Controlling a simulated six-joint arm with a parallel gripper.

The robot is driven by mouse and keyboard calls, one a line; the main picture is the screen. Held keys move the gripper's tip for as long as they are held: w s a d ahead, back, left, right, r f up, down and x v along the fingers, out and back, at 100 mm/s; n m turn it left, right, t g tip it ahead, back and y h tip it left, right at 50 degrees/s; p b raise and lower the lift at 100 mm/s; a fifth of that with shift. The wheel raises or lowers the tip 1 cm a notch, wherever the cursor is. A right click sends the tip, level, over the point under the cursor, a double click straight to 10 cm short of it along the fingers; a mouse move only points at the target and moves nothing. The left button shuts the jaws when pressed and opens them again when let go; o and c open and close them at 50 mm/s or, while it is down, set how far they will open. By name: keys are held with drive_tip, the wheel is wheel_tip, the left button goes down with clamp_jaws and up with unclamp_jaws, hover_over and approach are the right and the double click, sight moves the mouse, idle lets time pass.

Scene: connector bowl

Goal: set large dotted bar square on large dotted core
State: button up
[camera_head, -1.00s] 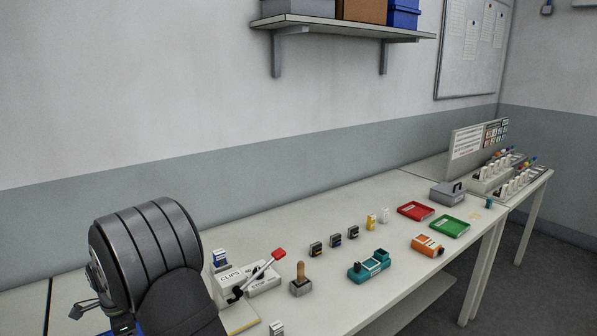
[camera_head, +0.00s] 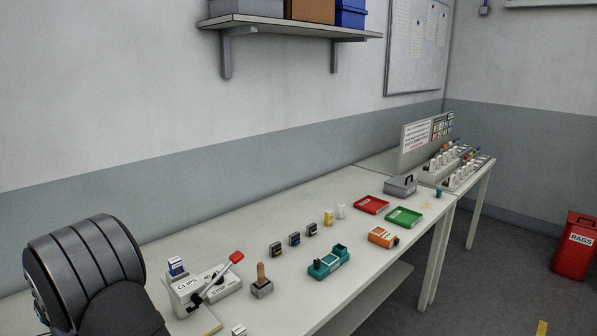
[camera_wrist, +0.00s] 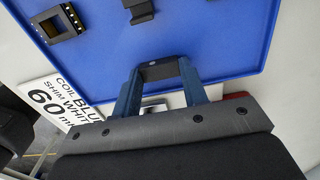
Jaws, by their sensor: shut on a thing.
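My gripper (camera_wrist: 158,80) shows in the wrist view with its two blue fingers shut on a dark bar (camera_wrist: 158,71). The bar lies crosswise between the fingertips, over the near edge of a blue tray (camera_wrist: 100,62). I take it for the large dotted bar; its markings are too small to read. A dark square block with a window-like opening (camera_wrist: 58,24) lies at the tray's upper left. I cannot tell whether it is the large dotted core. A dark stepped piece (camera_wrist: 141,10) is cut by the top edge. My gripper is outside the head view.
A white sign (camera_wrist: 62,100) reading coil blue, shim white stands beside the tray.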

drive_tip(key=shift+r, duration=2.5)
drive_tip(key=shift+w+d+r+n, duration=1.05)
drive_tip(key=shift+d+r+n, duration=0.65)
drive_tip(key=shift+n, duration=1.3)
drive_tip(key=shift+w+d+r+n, duration=1.2)
drive_tip(key=shift+d+n, duration=0.85)
drive_tip(key=shift+n, duration=0.95)
drive_tip(key=shift+w+d+r+n, duration=0.95)
drive_tip(key=shift+d+r+n, duration=0.8)
drive_tip(key=shift+n, duration=1.25)
drive_tip(key=shift+d+f, duration=0.15)
drive_tip(key=shift+f, duration=0.2)
drive_tip(key=shift+f, duration=4.1)
